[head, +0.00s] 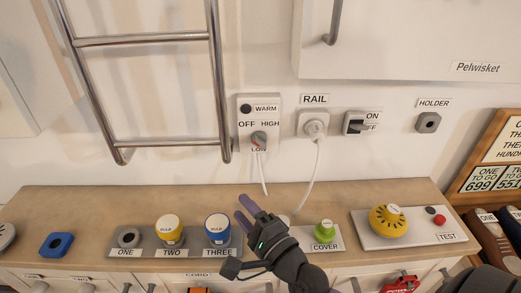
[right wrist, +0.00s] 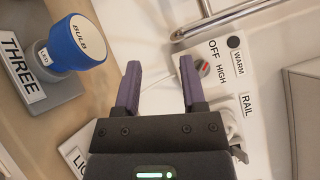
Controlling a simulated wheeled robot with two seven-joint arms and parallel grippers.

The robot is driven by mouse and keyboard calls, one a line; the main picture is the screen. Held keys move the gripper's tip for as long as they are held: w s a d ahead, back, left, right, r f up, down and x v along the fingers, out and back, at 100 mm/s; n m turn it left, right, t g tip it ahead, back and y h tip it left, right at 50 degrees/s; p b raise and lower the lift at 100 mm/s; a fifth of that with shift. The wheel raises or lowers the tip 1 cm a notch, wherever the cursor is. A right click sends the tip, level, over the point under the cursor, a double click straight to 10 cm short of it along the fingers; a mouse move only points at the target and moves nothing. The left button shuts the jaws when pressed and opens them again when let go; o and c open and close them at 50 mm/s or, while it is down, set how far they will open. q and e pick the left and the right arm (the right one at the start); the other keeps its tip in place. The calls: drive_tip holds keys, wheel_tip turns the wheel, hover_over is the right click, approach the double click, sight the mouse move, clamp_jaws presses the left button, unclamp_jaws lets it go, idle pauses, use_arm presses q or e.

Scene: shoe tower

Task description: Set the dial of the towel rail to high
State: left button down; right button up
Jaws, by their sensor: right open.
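In the right wrist view the dial (right wrist: 203,68) shows just beyond the right-hand finger, with LOW hidden. My right gripper (head: 246,208) is open and empty, over the shelf, below and apart from the dial. It also shows in the right wrist view (right wrist: 159,76). My left gripper is not in view.
White cords hang from the plate and the RAIL plug (head: 315,127). An ON/OFF switch (head: 356,123) is to the right. The wooden shelf (head: 100,195) carries blue and yellow bulbs (head: 217,228), a green COVER piece (head: 325,231) and a yellow TEST dome (head: 388,220).

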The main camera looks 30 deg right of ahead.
sight(259, 146)
drive_tip(key=d+r+m+t+h, duration=0.1)
drive_tip(key=d+r+m+h, duration=0.1)
drive_tip(key=d+m+h, duration=0.7)
drive_tip(key=w+r, duration=0.1)
drive_tip(key=w, duration=0.2)
drive_tip(key=w+y, duration=0.1)
drive_tip(key=w, duration=0.2)
drive_tip(key=w+r+y, duration=0.1)
drive_tip(key=w, duration=0.2)
drive_tip(key=shift+w+d+r+m, duration=0.3)
drive_tip(key=shift+d, duration=0.1)
clamp_jaws()
